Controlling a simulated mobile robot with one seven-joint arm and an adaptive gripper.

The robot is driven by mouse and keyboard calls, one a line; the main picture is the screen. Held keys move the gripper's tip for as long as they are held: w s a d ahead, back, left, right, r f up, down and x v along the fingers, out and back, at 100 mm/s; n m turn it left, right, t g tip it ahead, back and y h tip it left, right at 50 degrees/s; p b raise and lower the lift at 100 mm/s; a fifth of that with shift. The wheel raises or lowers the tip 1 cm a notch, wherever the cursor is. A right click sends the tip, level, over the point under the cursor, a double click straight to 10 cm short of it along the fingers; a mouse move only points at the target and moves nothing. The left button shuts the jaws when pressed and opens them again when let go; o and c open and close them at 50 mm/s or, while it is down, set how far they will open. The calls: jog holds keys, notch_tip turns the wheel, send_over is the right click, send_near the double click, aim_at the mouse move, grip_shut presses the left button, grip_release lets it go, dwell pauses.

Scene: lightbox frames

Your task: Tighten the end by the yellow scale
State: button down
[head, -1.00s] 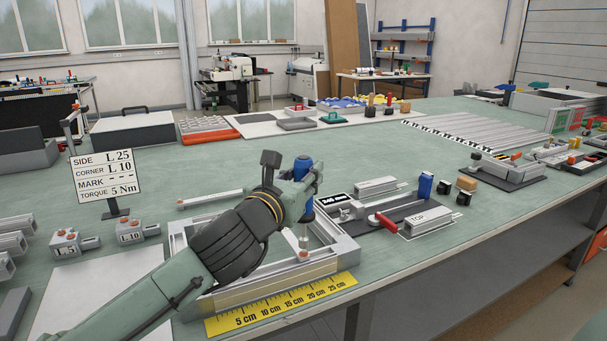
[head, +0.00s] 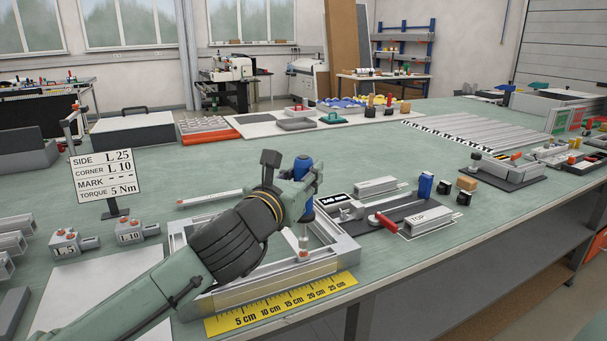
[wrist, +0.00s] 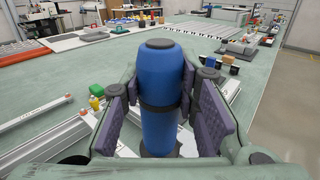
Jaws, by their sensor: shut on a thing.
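My gripper (head: 307,186) is shut on the blue driver (wrist: 160,85), which stands upright between the purple finger pads in the wrist view. In the head view the driver's blue top (head: 303,166) shows above the fingers, and its thin shaft points down at the near right part of the aluminium frame (head: 330,252). A red-brown screw (head: 303,254) shows at the foot of the shaft; whether the tip sits in it is too small to tell. The yellow scale (head: 285,303) lies along the frame's near side. My arm hides the frame's left middle.
A sign (head: 106,176) reads side L 25, corner L 10, torque 5 Nm. Blocks marked L5 (head: 66,245) and L10 (head: 131,232) stand left. A dark mat with a red-handled clamp (head: 384,222) and a TOP block (head: 428,221) lie close right of the frame.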

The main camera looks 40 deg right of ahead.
jog(key=shift+f+b, duration=1.1)
jog(key=shift+f, duration=0.35)
dwell(1.3)
jog(key=shift+r, duration=0.1)
jog(key=shift+r+p, duration=2.05)
jog(key=shift+r, duration=0.65)
